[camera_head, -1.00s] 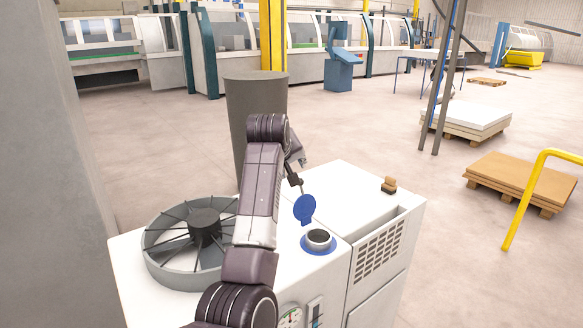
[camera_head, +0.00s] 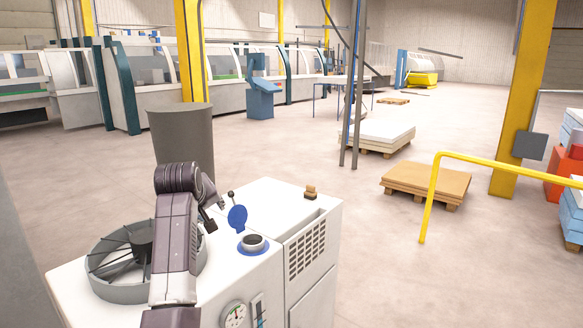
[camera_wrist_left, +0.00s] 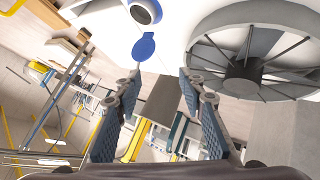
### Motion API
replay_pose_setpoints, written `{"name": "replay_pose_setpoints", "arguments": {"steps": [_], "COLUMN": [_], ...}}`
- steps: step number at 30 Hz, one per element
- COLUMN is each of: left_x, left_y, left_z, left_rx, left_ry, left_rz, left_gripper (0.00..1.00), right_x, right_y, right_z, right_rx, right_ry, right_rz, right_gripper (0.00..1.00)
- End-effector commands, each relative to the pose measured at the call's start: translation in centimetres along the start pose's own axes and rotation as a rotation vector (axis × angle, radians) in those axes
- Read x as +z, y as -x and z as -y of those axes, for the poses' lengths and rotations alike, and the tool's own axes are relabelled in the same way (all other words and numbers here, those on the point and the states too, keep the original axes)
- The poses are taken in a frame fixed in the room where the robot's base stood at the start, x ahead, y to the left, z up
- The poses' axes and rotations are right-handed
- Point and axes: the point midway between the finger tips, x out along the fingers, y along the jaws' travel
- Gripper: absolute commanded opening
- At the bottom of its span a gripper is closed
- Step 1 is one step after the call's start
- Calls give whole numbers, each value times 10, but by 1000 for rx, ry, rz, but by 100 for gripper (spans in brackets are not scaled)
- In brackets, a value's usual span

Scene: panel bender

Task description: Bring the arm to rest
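My left arm reaches in from the bottom left of the head view, over the white machine cabinet (camera_head: 285,200). My left gripper (camera_head: 214,212) is mostly hidden behind its wrist, left of the raised blue lid (camera_head: 237,218). In the left wrist view my left gripper (camera_wrist_left: 160,78) has its two fingers apart, with nothing between them. The blue lid (camera_wrist_left: 143,48) and the round filler opening (camera_wrist_left: 145,11) show beyond the fingers. In the head view the lid stands up behind the dark filler opening (camera_head: 253,242). My right gripper is not in view.
A grey spoked fan (camera_head: 105,271) sits on the cabinet, partly behind my arm. A grey cylinder (camera_head: 182,135) stands behind. A gauge (camera_head: 234,316) is on the cabinet front.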

Motion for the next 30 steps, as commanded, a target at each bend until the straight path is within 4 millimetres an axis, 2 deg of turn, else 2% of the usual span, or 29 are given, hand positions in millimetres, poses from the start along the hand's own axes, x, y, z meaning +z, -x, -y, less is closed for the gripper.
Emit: {"name": "replay_pose_setpoints", "arguments": {"steps": [1, 4, 8, 14, 17, 18, 23, 26, 30], "left_x": [7, 19, 39, 84, 118, 136, 200, 240, 300], "left_y": [-5, -12, -21, -34, -38, -39, -30, -18, 9], "left_z": [8, 23, 48, 96, 131, 146, 202, 232, 273], "left_rx": [-9, -23, -46, -87, -116, -127, -161, -174, -180], "left_ry": [-5, -18, -43, -101, -149, -173, -279, -346, -453], "left_rz": [6, 15, 27, 58, 83, 96, 151, 191, 261], "left_gripper": [37, 37, 37, 37, 37, 37, 37, 37, 37], "right_x": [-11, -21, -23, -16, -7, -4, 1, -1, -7], "right_y": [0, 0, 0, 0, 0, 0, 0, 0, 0], "right_z": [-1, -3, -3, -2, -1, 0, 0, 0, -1], "right_rx": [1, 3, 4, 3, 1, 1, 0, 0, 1], "right_ry": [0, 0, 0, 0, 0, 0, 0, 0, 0], "right_rz": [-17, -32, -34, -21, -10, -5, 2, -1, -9], "right_gripper": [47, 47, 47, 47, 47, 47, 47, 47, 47]}}
